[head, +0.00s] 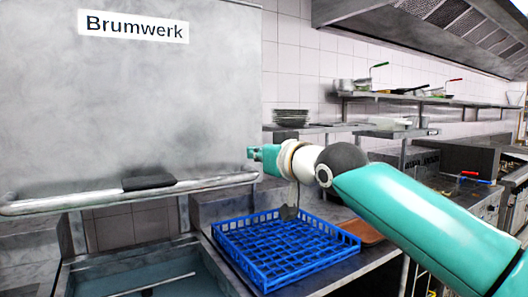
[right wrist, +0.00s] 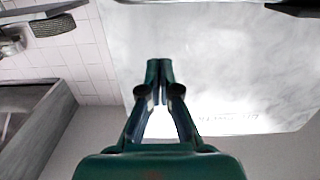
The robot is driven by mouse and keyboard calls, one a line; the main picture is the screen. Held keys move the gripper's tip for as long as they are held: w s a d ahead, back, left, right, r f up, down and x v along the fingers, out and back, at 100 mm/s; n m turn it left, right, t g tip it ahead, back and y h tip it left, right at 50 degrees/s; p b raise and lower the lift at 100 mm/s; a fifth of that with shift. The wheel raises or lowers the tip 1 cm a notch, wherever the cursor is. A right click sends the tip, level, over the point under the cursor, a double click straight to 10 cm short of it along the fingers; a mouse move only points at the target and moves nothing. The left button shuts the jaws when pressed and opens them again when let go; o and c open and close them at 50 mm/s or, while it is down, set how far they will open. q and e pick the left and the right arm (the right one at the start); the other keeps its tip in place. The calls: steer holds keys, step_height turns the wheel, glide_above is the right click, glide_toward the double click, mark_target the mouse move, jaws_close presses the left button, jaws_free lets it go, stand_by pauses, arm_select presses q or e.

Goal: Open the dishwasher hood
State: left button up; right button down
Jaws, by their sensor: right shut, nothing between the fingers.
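The dishwasher hood (head: 165,100) is a large grey metal box with a "Brumwerk" label, filling the left of the head view. A horizontal bar handle (head: 90,200) with a dark grip pad (head: 148,182) runs along its lower front. Below the hood there is an open gap, with tiled wall and the machine's basin (head: 165,284) showing. My right gripper (head: 256,154) is shut and empty at the hood's right edge, just above the bar's right end; contact cannot be told. The right wrist view shows its closed fingers (right wrist: 159,66) before the pale hood panel (right wrist: 225,65). My left gripper is out of view.
A blue dish rack (head: 282,268) sits on the counter right of the basin, below my right arm. A stack of dark plates (head: 291,117) stands on a shelf behind. A wall shelf (head: 440,101) holds pans. Cooking equipment stands at the right.

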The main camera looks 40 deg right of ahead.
steer(key=w+d+f+p, duration=0.1)
steer(key=w+f, duration=0.3)
steer(key=w, duration=0.1)
steer(key=shift+w+d, duration=0.15)
steer(key=shift+f, duration=0.1)
